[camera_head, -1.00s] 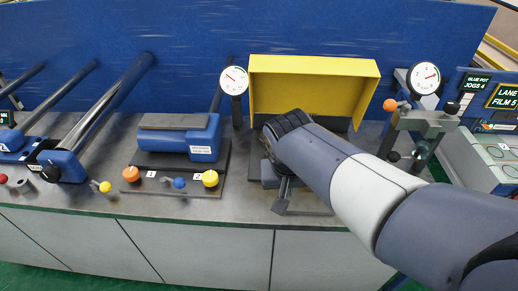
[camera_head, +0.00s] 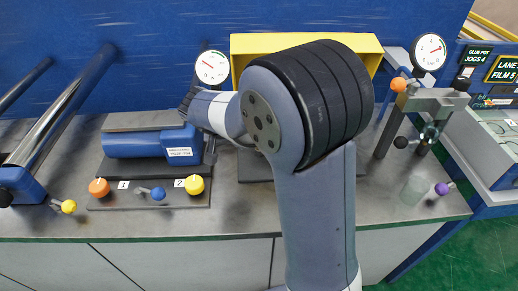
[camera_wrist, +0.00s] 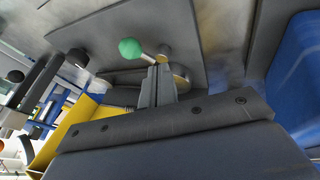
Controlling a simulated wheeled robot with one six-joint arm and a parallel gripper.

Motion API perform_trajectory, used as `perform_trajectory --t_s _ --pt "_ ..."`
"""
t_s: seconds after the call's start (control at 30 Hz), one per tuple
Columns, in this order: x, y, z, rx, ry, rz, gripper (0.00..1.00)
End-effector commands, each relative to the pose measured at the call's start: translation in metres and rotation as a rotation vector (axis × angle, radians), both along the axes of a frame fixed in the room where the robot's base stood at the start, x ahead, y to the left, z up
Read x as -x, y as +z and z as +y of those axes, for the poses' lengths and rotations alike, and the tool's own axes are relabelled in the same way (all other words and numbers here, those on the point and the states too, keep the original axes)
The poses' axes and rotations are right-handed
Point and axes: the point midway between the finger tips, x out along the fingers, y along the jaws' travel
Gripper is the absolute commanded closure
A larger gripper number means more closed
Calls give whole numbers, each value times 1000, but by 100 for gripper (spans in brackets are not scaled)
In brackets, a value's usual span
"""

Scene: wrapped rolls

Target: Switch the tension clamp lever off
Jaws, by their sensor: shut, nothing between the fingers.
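In the wrist view a lever with a green ball knob (camera_wrist: 130,48) sits on a grey metal plate, its short shaft running toward my fingertips. My gripper (camera_wrist: 162,68) is shut and empty, its tips close to the base of that lever; I cannot tell whether they touch. In the head view my arm hides the gripper and the green knob. Other small levers show there: one with a blue knob (camera_head: 158,193), one with a yellow knob (camera_head: 68,206) and one with a purple knob (camera_head: 442,188). I cannot read which lever is labelled tension clamp.
A blue unit (camera_head: 150,145) stands left of my arm, with an orange knob (camera_head: 98,187) and a yellow knob (camera_head: 194,184) before it. A yellow guard (camera_head: 250,43) and dial gauge (camera_head: 212,67) are behind. A metal bracket (camera_head: 435,100) stands at right.

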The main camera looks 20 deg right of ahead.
Motion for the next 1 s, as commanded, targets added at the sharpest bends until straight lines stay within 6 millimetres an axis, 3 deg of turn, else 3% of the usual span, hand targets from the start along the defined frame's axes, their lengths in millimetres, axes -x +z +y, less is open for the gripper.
perform_trajectory --t_s 0.17,0.43,1.0 --pt "-9 -33 -18 1 -3 6 100" --pt "-4 -44 -49 -1 -2 1 100" --pt "-3 -48 -54 -1 11 1 100"
